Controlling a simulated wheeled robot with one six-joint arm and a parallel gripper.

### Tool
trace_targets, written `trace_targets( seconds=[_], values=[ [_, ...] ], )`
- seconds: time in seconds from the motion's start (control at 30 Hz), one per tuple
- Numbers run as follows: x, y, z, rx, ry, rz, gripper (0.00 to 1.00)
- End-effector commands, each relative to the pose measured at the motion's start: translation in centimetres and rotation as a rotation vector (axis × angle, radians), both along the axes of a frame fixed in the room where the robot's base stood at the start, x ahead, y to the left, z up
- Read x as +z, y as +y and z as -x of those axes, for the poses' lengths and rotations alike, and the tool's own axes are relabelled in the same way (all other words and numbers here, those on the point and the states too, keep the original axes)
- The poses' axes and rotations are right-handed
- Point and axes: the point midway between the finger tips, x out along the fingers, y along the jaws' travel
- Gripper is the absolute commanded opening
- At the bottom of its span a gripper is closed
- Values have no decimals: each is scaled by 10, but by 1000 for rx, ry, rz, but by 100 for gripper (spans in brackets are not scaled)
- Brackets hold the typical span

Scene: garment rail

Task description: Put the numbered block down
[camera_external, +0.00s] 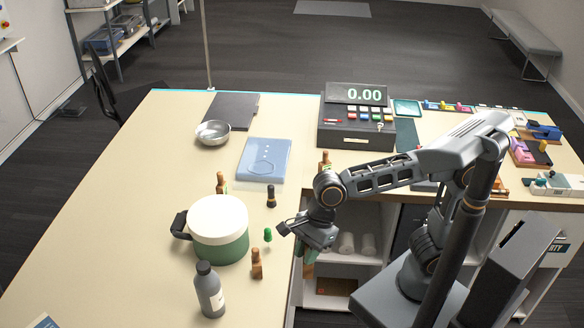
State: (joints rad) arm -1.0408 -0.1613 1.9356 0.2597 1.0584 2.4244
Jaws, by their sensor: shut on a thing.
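My gripper (291,238) is at the right edge of the pale table (130,215), to the right of the green and white pot. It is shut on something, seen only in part. A small green piece (309,255) shows just below it, which may be the numbered block. I cannot make out a number, and the jaws hide most of what they hold. A small green peg (267,235) stands on the table just left of my gripper.
The green and white pot (219,243), grey bottle (209,292) and brown bottle (257,265) stand close by. A dark bottle (271,196) and blue scale-like slab (265,159) lie beyond. A register (355,125) reads 0.00. The table's left side is clear.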

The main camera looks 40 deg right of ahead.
Motion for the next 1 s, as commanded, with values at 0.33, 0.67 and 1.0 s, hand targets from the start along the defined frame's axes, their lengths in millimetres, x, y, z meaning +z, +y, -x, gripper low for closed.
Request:
trace_targets(
  seconds=[0.33, 0.67, 1.0],
  values=[
    [-10, -81, -120, -379, -6, -5, 0],
    [-12, -243, -217, -879, -24, -6, 0],
    [-8, -406, -231, -1333, -30, -1, 0]
  ],
)
